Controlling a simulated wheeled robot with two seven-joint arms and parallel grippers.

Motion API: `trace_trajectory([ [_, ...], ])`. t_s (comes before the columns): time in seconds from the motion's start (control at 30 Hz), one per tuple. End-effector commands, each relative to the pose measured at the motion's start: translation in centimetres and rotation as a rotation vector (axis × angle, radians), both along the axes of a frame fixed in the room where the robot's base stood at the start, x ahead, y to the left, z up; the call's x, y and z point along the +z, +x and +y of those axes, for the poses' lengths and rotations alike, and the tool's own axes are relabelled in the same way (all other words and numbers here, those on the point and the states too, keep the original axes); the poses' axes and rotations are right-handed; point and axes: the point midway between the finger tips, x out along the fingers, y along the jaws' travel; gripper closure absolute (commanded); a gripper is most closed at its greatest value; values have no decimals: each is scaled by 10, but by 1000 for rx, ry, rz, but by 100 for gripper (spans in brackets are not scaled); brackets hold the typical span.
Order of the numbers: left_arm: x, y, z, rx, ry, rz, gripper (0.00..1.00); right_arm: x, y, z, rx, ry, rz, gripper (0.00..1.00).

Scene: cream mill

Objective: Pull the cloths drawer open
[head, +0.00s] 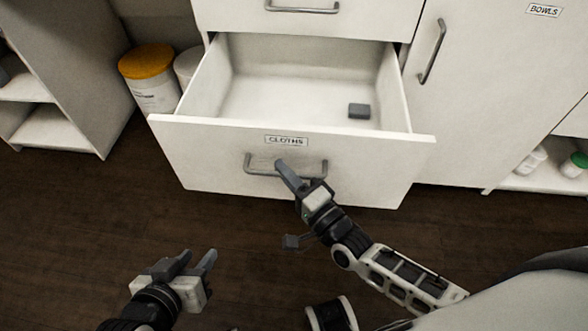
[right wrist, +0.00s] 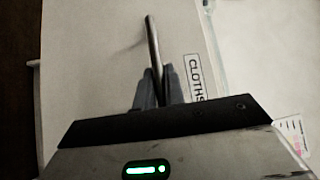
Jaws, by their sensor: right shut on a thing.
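The cloths drawer (head: 200,146) is white, labelled CLOTHS, and stands pulled well out from its cabinet in the head view. Inside it lies a small dark grey block (head: 359,111); the rest of its floor is bare. Its grey bar handle (head: 258,168) is on the front panel below the label. My right gripper (head: 286,169) is shut on this handle. In the right wrist view the fingers (right wrist: 160,88) close around the handle bar (right wrist: 152,40), beside the CLOTHS label (right wrist: 194,78). My left gripper (head: 192,262) is low over the floor, apart from the drawer, with its fingers spread and nothing between them.
Another drawer (head: 300,20) above is shut. A BOWLS cupboard door (head: 480,90) with a vertical handle is shut at right. A yellow-lidded tub (head: 148,78) stands left of the drawer. Open shelves flank both sides. The dark floor in front is clear.

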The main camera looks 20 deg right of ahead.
Motion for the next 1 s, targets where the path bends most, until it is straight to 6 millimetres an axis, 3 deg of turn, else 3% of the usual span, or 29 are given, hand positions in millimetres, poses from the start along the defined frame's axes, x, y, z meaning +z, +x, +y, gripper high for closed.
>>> trace_trajectory([
  [0.53,4,4,1,3,0,-14,64,1,1,2,-4,1,-3,100],
  [0.57,4,4,1,3,0,-14,64,1,1,2,-4,1,-3,81],
  [0.6,4,4,1,3,0,-14,64,1,1,2,-4,1,-2,70],
  [1.0,4,4,1,3,0,-12,64,0,-1,2,-1,1,-1,68],
])
